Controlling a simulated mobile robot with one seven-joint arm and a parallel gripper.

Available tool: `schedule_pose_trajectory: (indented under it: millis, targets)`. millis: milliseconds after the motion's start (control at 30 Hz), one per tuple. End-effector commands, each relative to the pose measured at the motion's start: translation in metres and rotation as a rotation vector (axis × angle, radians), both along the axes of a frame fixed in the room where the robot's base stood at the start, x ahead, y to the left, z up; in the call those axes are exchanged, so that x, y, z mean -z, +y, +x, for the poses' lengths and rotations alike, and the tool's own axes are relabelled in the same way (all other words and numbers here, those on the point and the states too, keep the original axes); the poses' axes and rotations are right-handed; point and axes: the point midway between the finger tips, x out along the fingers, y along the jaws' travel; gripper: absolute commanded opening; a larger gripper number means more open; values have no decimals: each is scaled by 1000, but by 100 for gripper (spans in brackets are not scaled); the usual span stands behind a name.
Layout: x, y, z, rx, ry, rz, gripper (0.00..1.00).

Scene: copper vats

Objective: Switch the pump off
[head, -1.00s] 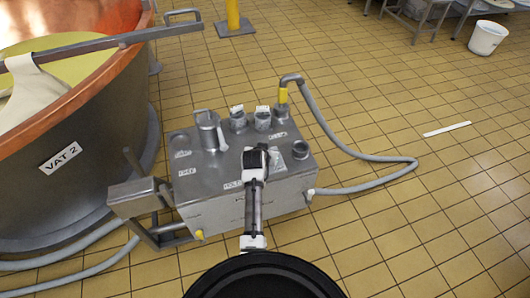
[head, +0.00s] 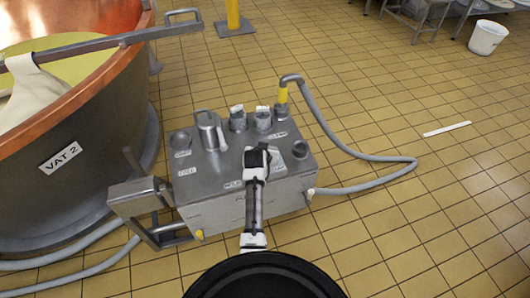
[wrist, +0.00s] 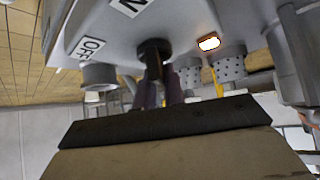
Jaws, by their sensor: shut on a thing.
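The pump (head: 235,205) is a grey metal box on a frame beside the vat in the head view. My gripper (head: 258,152) is over the front part of its top and hides what lies under it. In the wrist view the pump's panel (wrist: 125,45) has an OFF label (wrist: 90,47) and a second label (wrist: 129,5), partly cut off, reading N. A dark switch knob (wrist: 154,48) stands out between them. My gripper's dark fingers (wrist: 160,92) are shut on this knob. A small lamp (wrist: 208,43) glows white with an orange rim.
A copper vat (head: 100,130) marked VAT 2 stands close on the left. A grey hose (head: 335,135) loops over the floor on the right. Perforated cylinders (wrist: 229,66) stick out of the panel near my fingers. The tiled floor at right is mostly clear.

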Motion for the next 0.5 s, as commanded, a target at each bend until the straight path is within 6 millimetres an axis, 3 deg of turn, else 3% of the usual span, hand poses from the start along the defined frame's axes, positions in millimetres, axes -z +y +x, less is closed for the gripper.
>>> schedule_pose_trajectory:
  millis: [267, 500]
  targets:
    - [-2, -2, 0, -110, 1, 0, 0]
    - [-1, -3, 0, -308, -2, 3, 0]
